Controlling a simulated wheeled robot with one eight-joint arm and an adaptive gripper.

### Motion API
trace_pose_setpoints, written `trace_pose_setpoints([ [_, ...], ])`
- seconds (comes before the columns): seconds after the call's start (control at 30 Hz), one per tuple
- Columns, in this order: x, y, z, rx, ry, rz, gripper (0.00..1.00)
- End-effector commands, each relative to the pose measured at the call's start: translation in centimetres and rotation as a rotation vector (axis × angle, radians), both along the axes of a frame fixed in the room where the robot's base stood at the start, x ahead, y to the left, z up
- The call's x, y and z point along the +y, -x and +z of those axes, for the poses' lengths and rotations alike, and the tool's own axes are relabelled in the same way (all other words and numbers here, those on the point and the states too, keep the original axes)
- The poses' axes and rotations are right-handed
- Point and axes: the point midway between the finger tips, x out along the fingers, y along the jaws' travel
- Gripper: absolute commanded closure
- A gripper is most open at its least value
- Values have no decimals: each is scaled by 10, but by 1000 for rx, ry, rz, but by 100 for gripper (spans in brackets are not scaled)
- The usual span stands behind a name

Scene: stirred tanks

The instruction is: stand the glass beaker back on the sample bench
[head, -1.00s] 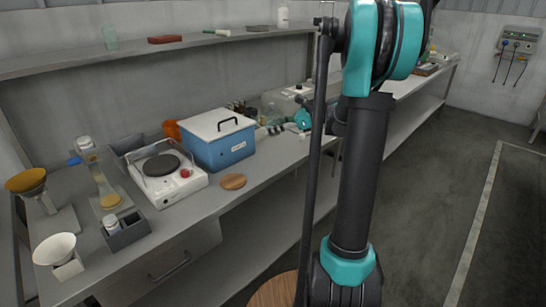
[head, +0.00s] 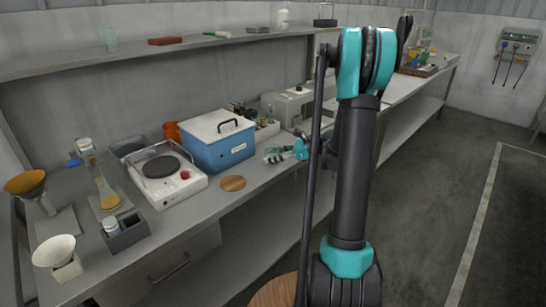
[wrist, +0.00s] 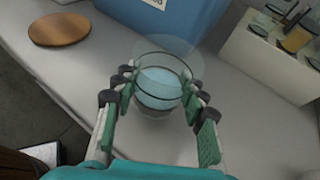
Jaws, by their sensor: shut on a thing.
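The glass beaker (wrist: 160,88) is clear, with pale blue liquid in it, and sits between the fingers of my gripper (wrist: 158,94) in the wrist view. My gripper is shut on its sides. In the head view my gripper (head: 275,157) is over the front part of the sample bench (head: 205,205), right of the blue box. The beaker is too small to make out clearly there. I cannot tell whether its base touches the grey bench top, which also shows in the wrist view (wrist: 65,75).
A blue box with a white lid (head: 217,141) stands behind and left of my gripper. A round wooden disc (head: 233,183) lies in front of it. A pale rack of bottles (wrist: 270,50) stands to the right. A hotplate (head: 163,176) is further left.

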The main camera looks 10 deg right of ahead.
Motion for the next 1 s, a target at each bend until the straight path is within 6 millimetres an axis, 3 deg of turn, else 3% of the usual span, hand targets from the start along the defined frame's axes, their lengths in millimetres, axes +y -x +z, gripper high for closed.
trace_pose_setpoints([
  [0.2,0,0,-3,0,0,0,90],
  [0.23,0,0,-3,0,0,0,56],
  [0.4,0,0,-2,0,0,0,37],
  [0.77,-1,0,1,0,0,-1,37],
  [1.0,-36,15,16,0,0,-5,37],
])
